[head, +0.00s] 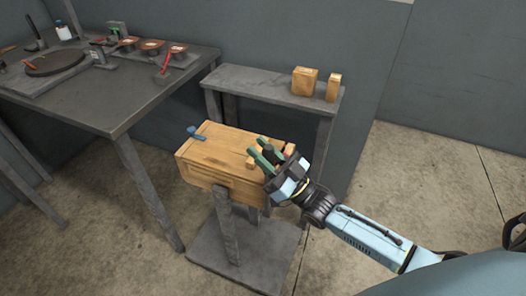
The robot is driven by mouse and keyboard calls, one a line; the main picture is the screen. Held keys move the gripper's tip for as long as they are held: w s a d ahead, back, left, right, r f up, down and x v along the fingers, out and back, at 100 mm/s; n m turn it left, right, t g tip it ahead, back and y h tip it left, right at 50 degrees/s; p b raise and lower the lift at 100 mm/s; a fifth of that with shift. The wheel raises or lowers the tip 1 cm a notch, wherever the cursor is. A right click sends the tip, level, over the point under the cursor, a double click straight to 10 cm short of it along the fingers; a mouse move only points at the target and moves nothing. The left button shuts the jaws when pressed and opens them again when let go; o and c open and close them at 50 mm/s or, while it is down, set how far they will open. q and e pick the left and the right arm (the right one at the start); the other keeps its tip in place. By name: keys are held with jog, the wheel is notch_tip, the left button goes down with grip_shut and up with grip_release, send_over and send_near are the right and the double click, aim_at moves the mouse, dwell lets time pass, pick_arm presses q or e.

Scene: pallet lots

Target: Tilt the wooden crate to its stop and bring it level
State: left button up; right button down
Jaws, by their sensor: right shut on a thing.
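The wooden crate (222,152) sits on a grey stand (229,232) in the middle of the head view. Its long top face shows, with a blue piece (196,133) at its far left corner. I cannot tell for sure whether it is exactly level. My right gripper (263,157) is at the crate's right end, its green fingers shut on a small wooden part there. The fingers partly hide that end and the part they hold. My left gripper is not in view.
A grey shelf (255,84) behind the crate bears two wooden blocks (305,81). A dark workbench (110,95) with a round plate, tools and small pots stands at the left. The concrete floor at the right is clear beyond my arm.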

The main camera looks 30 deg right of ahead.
jog(key=shift+s+f, duration=0.15)
jog(key=shift+f, duration=0.15)
jog(key=c, duration=1.5)
grip_release()
jog(key=o, duration=0.3)
jog(key=shift+s+d+r, duration=0.1)
jog(key=shift+d, duration=0.05)
jog(key=shift+o, duration=0.2)
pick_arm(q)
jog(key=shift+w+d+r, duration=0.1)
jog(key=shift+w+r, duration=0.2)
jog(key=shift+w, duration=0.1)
pick_arm(e)
jog(key=v, duration=1.3)
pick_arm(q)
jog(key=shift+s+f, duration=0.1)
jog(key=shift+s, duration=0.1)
pick_arm(e)
jog(key=shift+s, duration=0.15)
